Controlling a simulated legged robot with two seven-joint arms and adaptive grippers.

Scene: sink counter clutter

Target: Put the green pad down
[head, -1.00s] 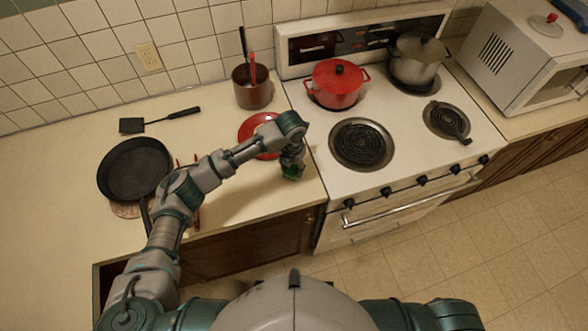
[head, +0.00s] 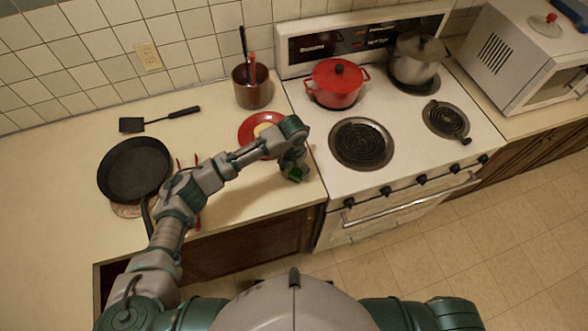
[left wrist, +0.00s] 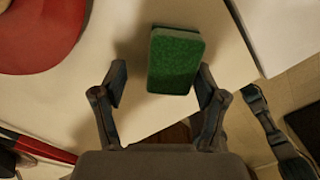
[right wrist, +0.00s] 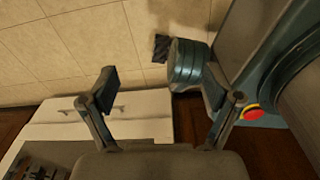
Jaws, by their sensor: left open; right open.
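The green pad (left wrist: 175,62), a block with a pale side, is over the cream counter near its front edge in the left wrist view. In the head view the pad (head: 297,174) is small and partly hidden by my left gripper (head: 292,170). In the left wrist view my left gripper (left wrist: 160,84) is open. The pad lies between and ahead of its fingers, closer to the right one, and is not clamped. I cannot tell whether its underside fully touches the counter. My right gripper (right wrist: 160,89) is open and empty above the floor.
A black pan (head: 134,168), a spatula (head: 160,119) and a utensil pot (head: 251,91) are on the counter (head: 60,185). The stove (head: 395,165) with a red pot (head: 336,82) stands immediately right.

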